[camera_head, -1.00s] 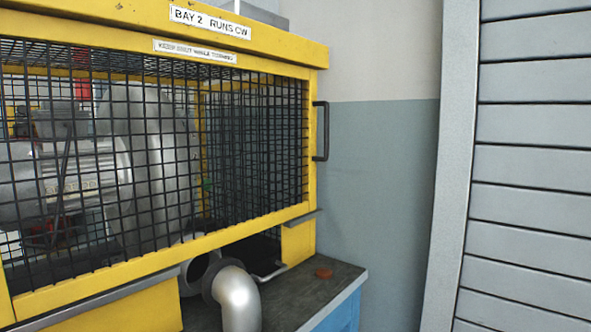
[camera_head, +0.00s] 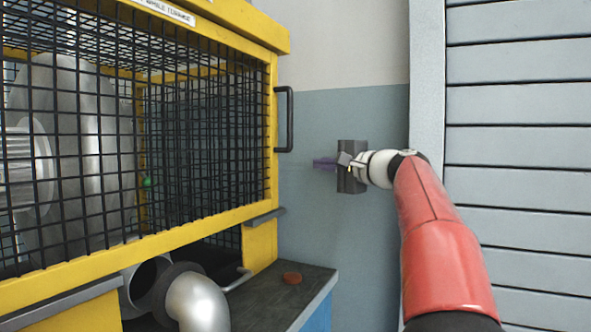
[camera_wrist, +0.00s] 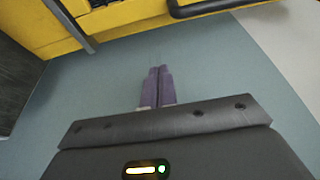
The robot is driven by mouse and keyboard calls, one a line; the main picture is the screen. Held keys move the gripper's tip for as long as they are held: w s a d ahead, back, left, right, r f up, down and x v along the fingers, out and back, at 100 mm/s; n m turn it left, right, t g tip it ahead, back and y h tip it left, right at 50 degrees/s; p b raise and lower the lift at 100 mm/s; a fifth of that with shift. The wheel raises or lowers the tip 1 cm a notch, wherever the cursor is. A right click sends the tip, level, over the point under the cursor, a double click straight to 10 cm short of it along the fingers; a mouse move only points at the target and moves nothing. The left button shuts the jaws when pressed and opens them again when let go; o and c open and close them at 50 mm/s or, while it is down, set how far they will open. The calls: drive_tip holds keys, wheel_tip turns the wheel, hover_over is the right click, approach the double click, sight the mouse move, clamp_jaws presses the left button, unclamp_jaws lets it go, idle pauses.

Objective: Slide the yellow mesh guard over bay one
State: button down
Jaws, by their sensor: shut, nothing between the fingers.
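The yellow mesh guard (camera_head: 271,160) fills the left of the head view, a yellow frame with black mesh around a grey blower (camera_head: 70,150). A black bar handle (camera_head: 283,120) is fixed to its right end. In the wrist view, the guard's yellow end (camera_wrist: 120,20) and the black handle (camera_wrist: 200,9) show at the top. My gripper (camera_head: 318,163) is to the right of the handle and lower in the picture. Its purple fingers (camera_wrist: 158,87) are closed together, empty and apart from the handle.
A dark bench top (camera_head: 265,290) runs under the guard, with a small red-brown disc (camera_head: 292,278) near its right end. A silver pipe elbow (camera_head: 195,302) sticks out below the mesh. A grey slatted shutter (camera_head: 520,150) stands at the right. Blue-grey wall lies behind my gripper.

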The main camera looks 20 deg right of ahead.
drive_tip(key=p+x, duration=0.3)
drive_tip(key=x, duration=0.6)
drive_tip(key=shift+w+a+r, duration=0.15)
drive_tip(key=shift+w, duration=0.05)
drive_tip(key=s+a+b, duration=0.1)
drive_tip(key=s+a, duration=0.1)
drive_tip(key=a, duration=0.1)
drive_tip(key=shift+s+b, duration=0.2)
drive_tip(key=shift+b, duration=0.15)
drive_tip(key=shift+a, duration=0.1)
